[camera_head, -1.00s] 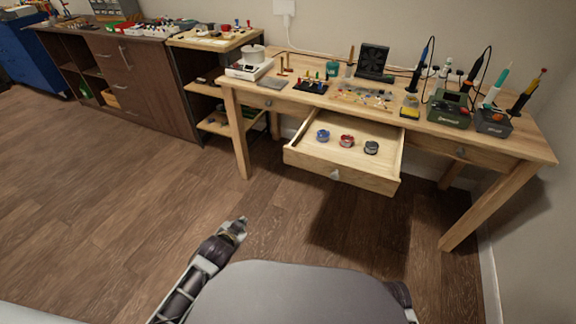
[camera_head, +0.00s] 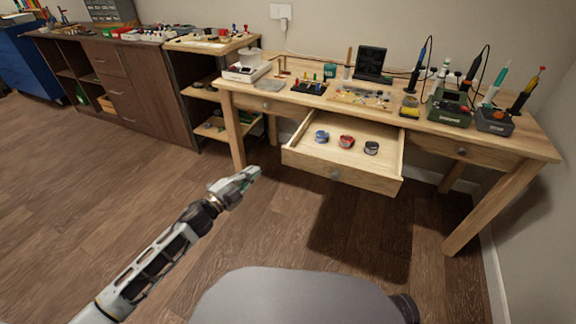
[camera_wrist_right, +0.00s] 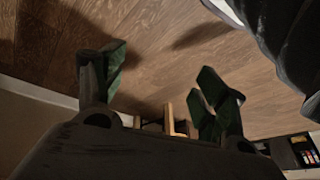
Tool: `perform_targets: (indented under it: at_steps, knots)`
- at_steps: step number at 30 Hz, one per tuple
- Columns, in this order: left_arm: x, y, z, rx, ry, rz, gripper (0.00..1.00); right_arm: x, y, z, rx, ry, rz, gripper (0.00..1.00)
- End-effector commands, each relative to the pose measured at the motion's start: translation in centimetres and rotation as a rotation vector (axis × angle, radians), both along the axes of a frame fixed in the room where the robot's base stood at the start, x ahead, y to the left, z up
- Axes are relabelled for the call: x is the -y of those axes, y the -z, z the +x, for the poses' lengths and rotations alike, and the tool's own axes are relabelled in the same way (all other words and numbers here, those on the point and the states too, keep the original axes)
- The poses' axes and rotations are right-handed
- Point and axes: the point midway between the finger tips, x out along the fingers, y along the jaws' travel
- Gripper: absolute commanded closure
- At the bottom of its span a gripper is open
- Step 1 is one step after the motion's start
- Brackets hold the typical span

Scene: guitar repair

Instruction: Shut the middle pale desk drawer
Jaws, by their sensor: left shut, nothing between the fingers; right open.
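The middle pale desk drawer (camera_head: 360,180) is pulled well out of the pale wooden desk (camera_head: 500,187). Its round knob (camera_head: 335,174) is on the front panel. Three small spools, blue (camera_head: 322,136), red (camera_head: 346,141) and dark (camera_head: 371,147), lie inside it. My left gripper (camera_head: 250,176) is shut and empty, in the air left of the drawer front and apart from it. My right gripper (camera_wrist_right: 160,95) is open and empty in the right wrist view, with floor beyond its fingers. In the head view its fingers do not show.
A soldering station (camera_head: 449,108), fan (camera_head: 371,62) and small tools crowd the desktop. The desk's left leg (camera_head: 233,132) stands behind my left gripper. A shelf unit (camera_head: 207,100) and brown cabinet (camera_head: 130,85) stand to the left. The floor before the drawer is clear.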

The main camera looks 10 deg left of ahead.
Motion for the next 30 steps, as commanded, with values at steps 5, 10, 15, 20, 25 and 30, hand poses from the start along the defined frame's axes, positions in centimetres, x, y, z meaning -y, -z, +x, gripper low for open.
perform_targets:
  at_steps: [5, 10, 15, 20, 25, 30]
  knots:
    - [0.9, -1.0, -0.3, 0.111, 0.150, 0.103, 1.00, -0.3, 0.2, 0.1, 0.020, 0.001, 0.015, 0.28]
    - [1.5, -1.3, -1.2, 0.197, 0.298, 0.205, 1.00, -0.6, 0.2, 0.2, 0.038, 0.002, 0.031, 0.28]
    - [1.6, -1.1, -2.3, 0.255, 0.428, 0.296, 1.00, -0.8, 0.1, 0.3, 0.053, 0.003, 0.043, 0.28]
    - [1.5, -0.9, -2.9, 0.279, 0.496, 0.346, 1.00, -0.9, 0.0, 0.4, 0.063, 0.003, 0.049, 0.28]
    - [1.5, -0.8, -3.1, 0.284, 0.516, 0.358, 1.00, -0.9, 0.0, 0.4, 0.065, 0.004, 0.051, 0.28]
    - [1.5, -0.9, -3.1, 0.284, 0.515, 0.356, 1.00, -0.9, -0.1, 0.4, 0.065, 0.004, 0.051, 0.28]
